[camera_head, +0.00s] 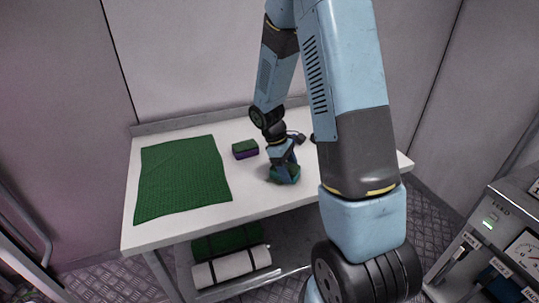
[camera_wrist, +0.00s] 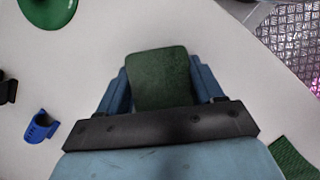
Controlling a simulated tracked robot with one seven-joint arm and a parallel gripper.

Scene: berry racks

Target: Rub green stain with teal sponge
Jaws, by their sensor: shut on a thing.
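My gripper (camera_head: 283,160) is low over the white table, its two blue fingers shut on the teal sponge (camera_head: 286,177). In the wrist view the sponge (camera_wrist: 160,80) shows a dark green upper face between the fingers. Its underside is hidden, and I cannot tell whether it touches the table. A round, glossy green shape (camera_wrist: 47,11) is cut off at the top left of the wrist view, apart from the sponge. I cannot tell whether it is the green stain or a dish. No clear stain shows in the head view, where my arm hides the table's right part.
A green mat (camera_head: 182,180) covers the table's left part. A green-and-purple sponge (camera_head: 245,150) lies between mat and gripper. A small blue piece (camera_wrist: 40,128) and a black item (camera_wrist: 7,91) lie nearby. Rolls (camera_head: 232,268) rest on the shelf below. A panel stands right.

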